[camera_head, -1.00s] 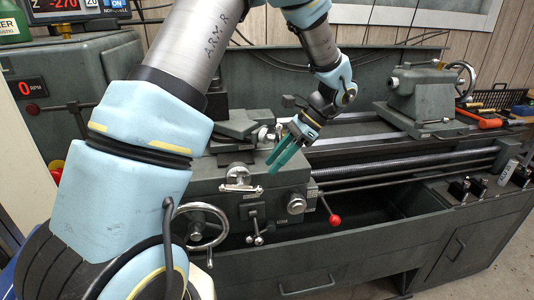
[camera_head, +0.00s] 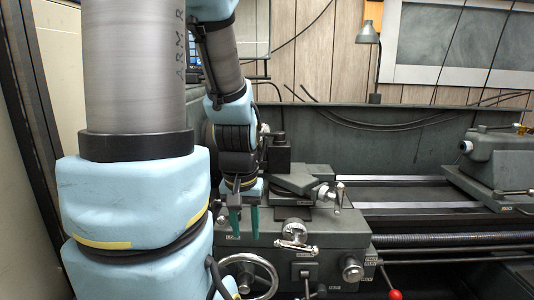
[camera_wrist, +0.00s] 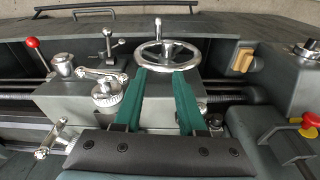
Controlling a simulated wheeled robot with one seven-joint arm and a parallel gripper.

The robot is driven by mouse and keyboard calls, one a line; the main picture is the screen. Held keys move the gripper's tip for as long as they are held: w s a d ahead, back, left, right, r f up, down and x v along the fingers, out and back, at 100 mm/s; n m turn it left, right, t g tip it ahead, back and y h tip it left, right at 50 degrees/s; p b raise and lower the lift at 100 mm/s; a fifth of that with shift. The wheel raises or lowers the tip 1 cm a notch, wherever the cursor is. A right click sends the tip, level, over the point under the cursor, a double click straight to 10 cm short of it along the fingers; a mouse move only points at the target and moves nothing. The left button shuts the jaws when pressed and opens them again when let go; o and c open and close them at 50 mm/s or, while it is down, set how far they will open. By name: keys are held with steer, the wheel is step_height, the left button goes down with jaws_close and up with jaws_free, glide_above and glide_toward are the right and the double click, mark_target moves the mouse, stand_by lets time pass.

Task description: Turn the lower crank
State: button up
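The lower crank (camera_head: 295,242) is a silver handle on a round collar on the front of the lathe carriage. In the wrist view the lower crank (camera_wrist: 107,88) lies left of my fingers. A second, higher crank (camera_head: 332,195) sits above it to the right; it also shows at lower left in the wrist view (camera_wrist: 52,140). My gripper (camera_head: 245,232) points down, its two green fingers apart with nothing between them. It is left of the lower crank and not touching it. In the wrist view the fingertips (camera_wrist: 160,72) appear over the near side of the handwheel (camera_wrist: 167,50).
The spoked handwheel (camera_head: 247,276) is below my gripper, partly hidden by my arm. A red-knobbed lever (camera_head: 394,294) and small levers (camera_head: 306,277) are to the right. The tool post (camera_head: 278,153) stands behind the gripper. The tailstock (camera_head: 498,160) is far right.

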stand_by(0.4)
steer(key=m+g+y+p, duration=0.2)
steer(key=m+y+p, duration=0.3)
steer(key=m, duration=1.2)
glide_toward(288, 243)
steer(key=p+x, duration=0.1)
steer(key=x, duration=0.7)
steer(key=shift+s+a+f+p, duration=0.1)
steer(key=shift+a+f+p, duration=0.05)
steer(key=shift+f+p, duration=0.2)
steer(key=shift+r, duration=0.1)
jaws_close()
